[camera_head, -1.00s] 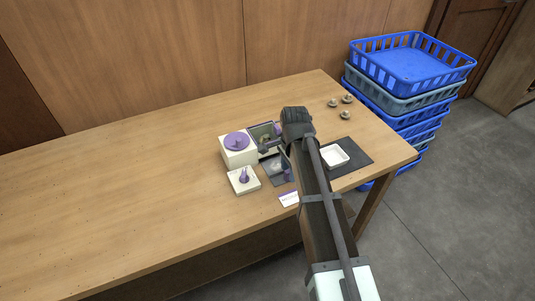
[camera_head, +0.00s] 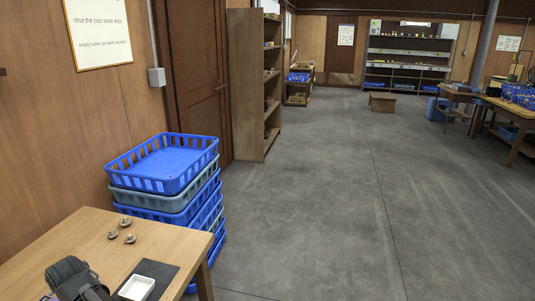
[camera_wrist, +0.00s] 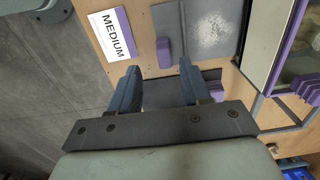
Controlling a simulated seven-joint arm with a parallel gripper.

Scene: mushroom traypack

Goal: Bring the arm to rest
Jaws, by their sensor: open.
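My gripper (camera_wrist: 158,78) shows in the wrist view with its two blue-grey fingers apart and nothing clearly held between them. It points down at the wooden table, beside a grey plate (camera_wrist: 228,40) with a whitish patch and a purple block (camera_wrist: 163,52). In the head view only a dark part of my arm shows at the bottom left; the fingertips are out of sight there. How high the fingers are above the table I cannot tell.
A white card reading MEDIUM (camera_wrist: 101,36) lies near the fingers. In the head view, a white tray (camera_head: 137,288) sits on a dark mat, several mushrooms lie on the table (camera_head: 88,237), and stacked blue crates (camera_head: 165,185) stand behind. Open floor lies right.

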